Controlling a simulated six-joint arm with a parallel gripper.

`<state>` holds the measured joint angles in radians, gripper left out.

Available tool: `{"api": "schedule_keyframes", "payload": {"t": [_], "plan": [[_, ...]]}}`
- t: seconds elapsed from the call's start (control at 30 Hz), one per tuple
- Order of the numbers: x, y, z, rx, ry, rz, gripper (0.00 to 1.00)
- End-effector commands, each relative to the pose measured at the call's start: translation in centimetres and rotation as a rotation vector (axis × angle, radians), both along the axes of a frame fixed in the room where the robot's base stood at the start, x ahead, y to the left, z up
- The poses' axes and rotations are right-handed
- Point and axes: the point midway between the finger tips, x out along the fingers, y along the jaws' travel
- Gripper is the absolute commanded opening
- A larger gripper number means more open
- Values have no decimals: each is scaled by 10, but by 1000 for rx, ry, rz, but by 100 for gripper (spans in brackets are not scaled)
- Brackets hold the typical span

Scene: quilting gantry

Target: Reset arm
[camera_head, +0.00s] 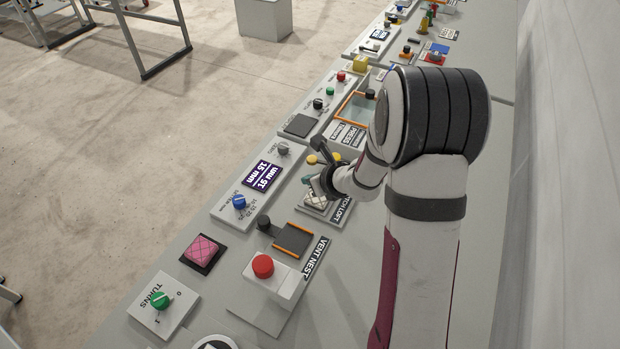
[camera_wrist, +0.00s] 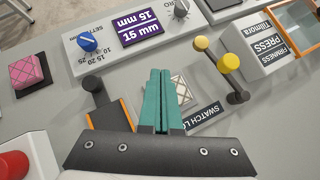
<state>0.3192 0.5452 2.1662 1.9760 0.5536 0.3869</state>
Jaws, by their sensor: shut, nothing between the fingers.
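My arm reaches in from the lower right of the head view, over the long grey bench. My gripper (camera_head: 308,180) is near the panel labelled "SWATCH LOFT", partly hidden by my own wrist. In the wrist view my gripper (camera_wrist: 161,75) shows two teal fingers pressed together with nothing between them. The fingers point over the bench, in front of a pale patterned swatch (camera_wrist: 181,88) that they partly cover. I cannot tell how high the fingertips are above it.
A black lever with yellow knobs (camera_wrist: 229,61) stands close to the right of the fingers. A black post (camera_wrist: 92,84) stands on the left by the vent nest (camera_head: 293,239). A display panel (camera_head: 263,175) reads 15 mm. A pink quilted block (camera_head: 202,249) and red button (camera_head: 263,266) lie nearer.

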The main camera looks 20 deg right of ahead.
Motion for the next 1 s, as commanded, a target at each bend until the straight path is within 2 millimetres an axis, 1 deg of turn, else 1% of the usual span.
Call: {"api": "schedule_keyframes", "payload": {"t": [0.1,0.57,0.63,0.67,0.7,0.73,0.77,0.8,0.83,0.87,0.9,0.93,0.97,1.0], "plan": [[-4,3,5,-1,0,1,0],[-4,4,7,-2,-4,7,0],[-5,16,20,-24,-34,80,0],[-7,27,31,-44,-61,148,0],[-13,48,51,-82,-108,274,0],[-21,68,69,-118,-150,396,0],[-35,89,86,-160,-194,535,0],[-61,117,107,-226,-248,738,0],[-85,136,119,-276,-282,898,0],[-113,151,127,-332,-308,1058,0],[-152,165,134,-409,-327,1269,0],[-182,169,135,-467,-330,1419,0],[-209,168,134,-524,-320,1556,0],[-242,162,132,-598,-296,1720,0]]}}
